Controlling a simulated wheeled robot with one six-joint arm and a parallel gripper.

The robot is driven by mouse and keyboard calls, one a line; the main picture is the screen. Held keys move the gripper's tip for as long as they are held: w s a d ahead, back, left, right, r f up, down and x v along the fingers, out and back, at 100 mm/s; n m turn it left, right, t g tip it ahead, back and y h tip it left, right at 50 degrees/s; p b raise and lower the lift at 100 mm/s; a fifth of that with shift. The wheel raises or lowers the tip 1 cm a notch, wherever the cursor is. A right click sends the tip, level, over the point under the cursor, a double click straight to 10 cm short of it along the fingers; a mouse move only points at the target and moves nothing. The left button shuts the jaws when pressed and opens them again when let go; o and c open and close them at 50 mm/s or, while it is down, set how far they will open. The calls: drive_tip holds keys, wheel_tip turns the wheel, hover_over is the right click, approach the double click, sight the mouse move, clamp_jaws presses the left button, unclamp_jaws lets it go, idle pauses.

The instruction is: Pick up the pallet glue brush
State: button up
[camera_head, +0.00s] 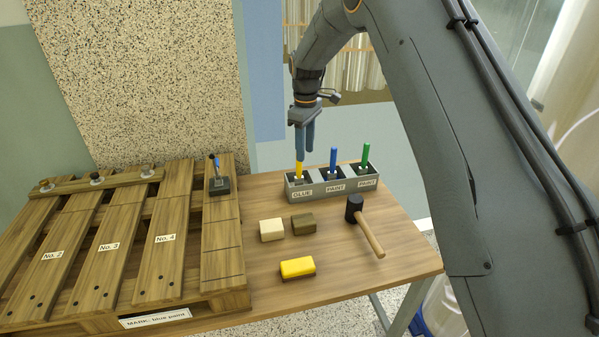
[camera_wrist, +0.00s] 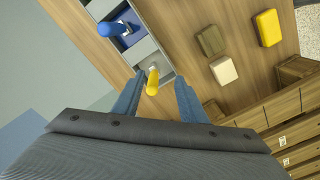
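The glue brush has a yellow handle (camera_head: 299,170) standing upright in the left compartment, labelled GLUE, of a grey holder (camera_head: 319,187). In the wrist view the yellow handle (camera_wrist: 153,80) shows between the two blue-grey fingers, with a gap on either side. My gripper (camera_head: 304,152) points down over the glue compartment, its fingertips around the top of the handle. It also shows in the wrist view (camera_wrist: 159,80), open and empty. The brush's lower end is hidden inside the holder.
A blue-handled brush (camera_head: 333,160) and a green-handled brush (camera_head: 365,155) stand in the PAINT compartments. A mallet (camera_head: 364,222), a yellow block (camera_head: 298,267), a cream block (camera_head: 272,230) and a brown block (camera_head: 303,224) lie on the table. A wooden pallet (camera_head: 130,240) is at left.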

drive_tip(key=shift+w+a+f+n, duration=0.3)
drive_tip(key=shift+w+a+f, duration=0.05)
drive_tip(key=shift+w+a, duration=0.2)
drive_tip(key=shift+w+a+f+n, duration=0.3)
drive_tip(key=shift+w+a, duration=0.1)
drive_tip(key=shift+w, duration=0.15)
drive_tip(key=p, duration=0.2)
hover_over(300, 181)
drive_tip(key=shift+w+f, duration=0.25)
drive_tip(key=shift+f, duration=1.7)
drive_tip(key=shift+w+f, duration=0.2)
drive_tip(key=shift+f, duration=1.7)
clamp_jaws()
drive_tip(key=shift+r, duration=0.15)
wheel_tip(300, 181, up, 10)
drive_tip(key=shift+f+b, duration=0.1)
drive_tip(key=shift+b, duration=0.85)
